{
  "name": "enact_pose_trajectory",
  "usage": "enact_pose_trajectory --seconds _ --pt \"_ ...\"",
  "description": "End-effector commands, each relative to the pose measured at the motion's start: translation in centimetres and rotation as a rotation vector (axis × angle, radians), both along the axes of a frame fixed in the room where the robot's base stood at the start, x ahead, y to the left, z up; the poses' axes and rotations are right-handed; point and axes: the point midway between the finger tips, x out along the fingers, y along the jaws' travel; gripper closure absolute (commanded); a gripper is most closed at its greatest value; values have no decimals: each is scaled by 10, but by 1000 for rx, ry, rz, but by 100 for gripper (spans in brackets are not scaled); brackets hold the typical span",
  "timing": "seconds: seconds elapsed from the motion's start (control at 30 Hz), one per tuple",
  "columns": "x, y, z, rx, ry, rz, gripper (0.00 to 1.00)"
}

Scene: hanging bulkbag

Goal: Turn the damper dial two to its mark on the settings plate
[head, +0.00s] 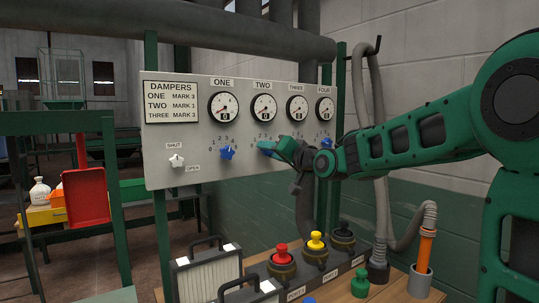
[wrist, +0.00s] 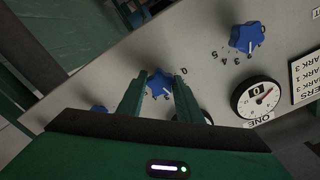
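The blue star-shaped damper dial two (head: 266,149) is on the grey panel below the gauge labelled TWO (head: 263,107). My gripper (head: 281,150) is at this dial and covers part of it in the head view. In the wrist view the gripper's fingers (wrist: 160,88) stand apart on either side of the dial (wrist: 159,82), which shows between the tips; firm contact is not visible. The number its pointer faces is not readable. The settings plate (head: 171,101) at the panel's upper left reads ONE mark 3, TWO mark 1, THREE mark 3.
Blue dial one (head: 227,153) is left of dial two, and another blue dial (head: 326,142) is to the right. A white shut/open knob (head: 177,160) is lower left. Red (head: 282,251) and yellow (head: 316,240) capped ports stand below. A grey hose (head: 380,150) hangs at right.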

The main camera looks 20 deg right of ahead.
Motion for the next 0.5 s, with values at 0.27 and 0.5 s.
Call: enact_pose_trajectory --seconds 0.27,0.5 --pt "0 -1 -1 -4 0 -2 91" --pt "0 -1 -1 -74 -21 -2 91"
